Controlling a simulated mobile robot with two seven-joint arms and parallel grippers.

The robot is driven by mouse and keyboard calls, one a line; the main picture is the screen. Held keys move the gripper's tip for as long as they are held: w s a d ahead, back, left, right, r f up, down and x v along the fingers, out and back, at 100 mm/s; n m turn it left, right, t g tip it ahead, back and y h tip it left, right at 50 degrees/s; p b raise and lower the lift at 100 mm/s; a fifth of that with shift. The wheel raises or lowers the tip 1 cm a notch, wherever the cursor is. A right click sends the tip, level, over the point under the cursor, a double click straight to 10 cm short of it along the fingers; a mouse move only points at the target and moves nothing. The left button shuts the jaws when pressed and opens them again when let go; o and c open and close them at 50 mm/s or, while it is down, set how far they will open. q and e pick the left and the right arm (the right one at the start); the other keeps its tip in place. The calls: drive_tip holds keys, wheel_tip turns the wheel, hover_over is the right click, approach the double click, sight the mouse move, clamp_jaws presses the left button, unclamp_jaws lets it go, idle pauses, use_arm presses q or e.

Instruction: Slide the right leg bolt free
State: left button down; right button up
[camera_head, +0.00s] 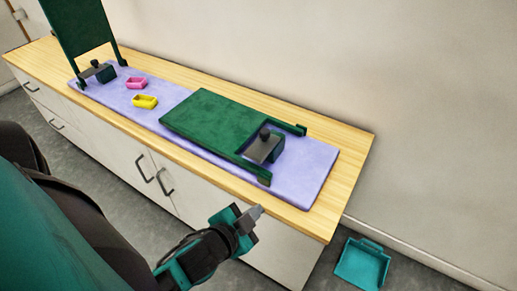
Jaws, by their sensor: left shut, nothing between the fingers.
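A green panel (212,118) with two leg-like bars lies flat on a lavender mat (312,172). My left gripper (254,212) is shut and empty. It is in front of the counter's near edge, below the right bolt in the picture and apart from it. My right gripper is not in view.
The mat lies on a wooden counter (347,158) above white cabinets. A teal bin (362,264) is on the floor at the right. The mat's right end is clear.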

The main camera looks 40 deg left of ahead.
use_arm(q)
drive_tip(key=w+a+r+m+t+y+b, duration=0.1)
drive_tip(key=a+r+m+t+y+b, duration=0.2)
drive_tip(key=m, duration=0.6)
drive_tip(key=shift+a+r+t+b, duration=0.6)
drive_tip(key=shift+a+r+b, duration=0.65)
drive_tip(key=shift+a+r, duration=0.3)
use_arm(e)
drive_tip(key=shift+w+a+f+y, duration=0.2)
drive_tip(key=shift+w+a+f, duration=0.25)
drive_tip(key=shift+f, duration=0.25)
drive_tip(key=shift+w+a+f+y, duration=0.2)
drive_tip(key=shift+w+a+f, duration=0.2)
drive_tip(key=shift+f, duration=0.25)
use_arm(q)
drive_tip(key=shift+w+f, duration=0.1)
drive_tip(key=p, duration=0.3)
approach(263, 136)
drive_tip(key=p+x, duration=0.1)
drive_tip(key=x, duration=0.4)
drive_tip(key=shift+w, duration=0.35)
drive_tip(key=shift+w+a+f, duration=0.15)
drive_tip(key=shift+w, duration=0.4)
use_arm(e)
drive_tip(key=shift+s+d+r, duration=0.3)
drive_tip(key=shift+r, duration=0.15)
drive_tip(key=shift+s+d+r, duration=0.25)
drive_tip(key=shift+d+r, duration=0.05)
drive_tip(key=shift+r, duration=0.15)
